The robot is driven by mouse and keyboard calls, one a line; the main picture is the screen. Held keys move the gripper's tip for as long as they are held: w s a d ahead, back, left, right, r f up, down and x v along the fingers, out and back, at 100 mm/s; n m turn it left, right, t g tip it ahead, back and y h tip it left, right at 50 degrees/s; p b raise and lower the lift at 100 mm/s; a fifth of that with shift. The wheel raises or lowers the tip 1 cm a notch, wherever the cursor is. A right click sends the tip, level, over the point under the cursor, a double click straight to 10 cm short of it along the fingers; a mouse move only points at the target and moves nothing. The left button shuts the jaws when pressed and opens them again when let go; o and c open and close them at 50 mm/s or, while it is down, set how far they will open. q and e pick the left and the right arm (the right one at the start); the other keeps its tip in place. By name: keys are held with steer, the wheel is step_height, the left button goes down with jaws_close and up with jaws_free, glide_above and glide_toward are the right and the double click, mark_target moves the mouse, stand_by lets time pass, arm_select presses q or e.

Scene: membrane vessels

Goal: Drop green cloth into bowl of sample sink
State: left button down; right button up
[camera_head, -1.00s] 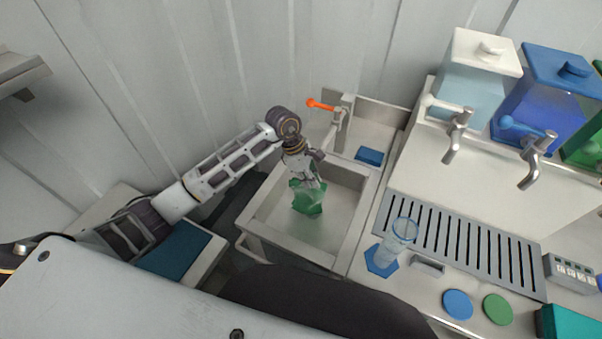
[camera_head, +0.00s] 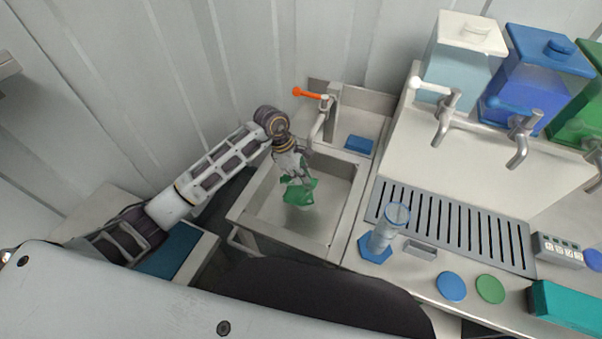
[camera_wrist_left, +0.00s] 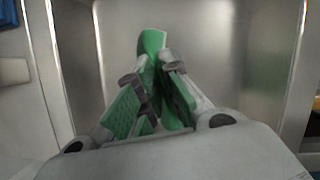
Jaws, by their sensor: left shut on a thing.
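The green cloth (camera_head: 299,193) hangs from my left gripper (camera_head: 297,180) over the bowl of the sample sink (camera_head: 330,205). In the left wrist view my left gripper (camera_wrist_left: 152,82) is shut on the crumpled green cloth (camera_wrist_left: 150,48), which bunches out on both sides of the fingers. The metal floor and walls of the bowl show behind it. I cannot tell whether the cloth touches the bowl's floor. My right gripper is in neither view.
An orange-handled tap (camera_head: 318,97) and a blue sponge-like block (camera_head: 358,145) are behind the bowl. To the right are a clear cylinder (camera_head: 388,228) on a blue hexagonal base, a slotted drain grate (camera_head: 455,225) and coloured tanks with taps.

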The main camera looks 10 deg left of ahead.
arm_select(q)
steer(key=shift+f+b, duration=0.65)
steer(key=shift+f, duration=1.05)
steer(key=c, duration=1.5)
jaws_free()
steer(key=shift+o, duration=0.2)
steer(key=o, duration=0.5)
steer(key=shift+o, duration=0.2)
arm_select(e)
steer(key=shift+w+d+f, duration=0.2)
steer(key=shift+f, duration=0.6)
